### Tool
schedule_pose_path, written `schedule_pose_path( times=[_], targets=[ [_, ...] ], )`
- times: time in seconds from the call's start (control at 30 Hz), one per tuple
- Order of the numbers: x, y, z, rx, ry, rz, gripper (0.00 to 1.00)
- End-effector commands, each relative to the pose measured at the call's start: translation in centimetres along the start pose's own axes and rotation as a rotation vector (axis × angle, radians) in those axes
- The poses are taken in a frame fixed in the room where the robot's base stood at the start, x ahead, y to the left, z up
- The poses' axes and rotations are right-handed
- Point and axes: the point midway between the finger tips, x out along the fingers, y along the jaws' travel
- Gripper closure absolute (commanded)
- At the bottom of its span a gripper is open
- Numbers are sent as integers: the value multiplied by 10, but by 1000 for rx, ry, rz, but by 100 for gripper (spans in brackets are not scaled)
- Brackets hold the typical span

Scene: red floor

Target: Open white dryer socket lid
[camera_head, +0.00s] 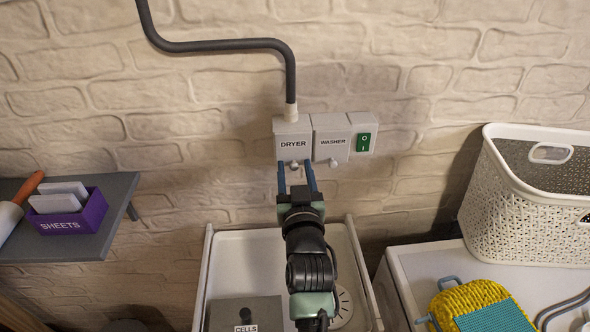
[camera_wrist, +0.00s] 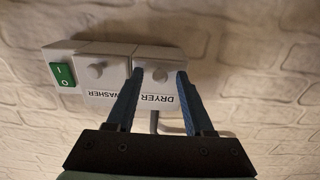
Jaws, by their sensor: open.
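The white dryer socket lid (camera_head: 293,143), marked DRYER, is on the brick wall and looks shut. A grey conduit enters its top. My gripper (camera_head: 296,166) is just below the lid's lower edge, with its two blue fingers pointing up at it. In the wrist view the picture is upside down. There the dryer lid (camera_wrist: 157,92) shows its small round knob (camera_wrist: 159,77) between the fingertips of my open gripper (camera_wrist: 160,76). I cannot tell whether a finger touches the knob.
The washer socket lid (camera_head: 331,141) is right beside the dryer lid, then a green switch (camera_head: 364,142). A white basket (camera_head: 520,210) stands at right. A dark shelf (camera_head: 110,215) with a purple box (camera_head: 68,216) is at left. A white tray-like surface (camera_head: 240,265) lies below.

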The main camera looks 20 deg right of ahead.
Motion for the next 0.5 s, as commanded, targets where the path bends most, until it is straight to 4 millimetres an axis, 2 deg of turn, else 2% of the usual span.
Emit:
schedule_pose_path(
  times=[0.13,0.4,0.5],
  targets=[
    [0,0,0,0,0,0,49],
    [0,0,0,0,-1,0,98],
    [0,0,0,0,-1,0,100]
  ],
)
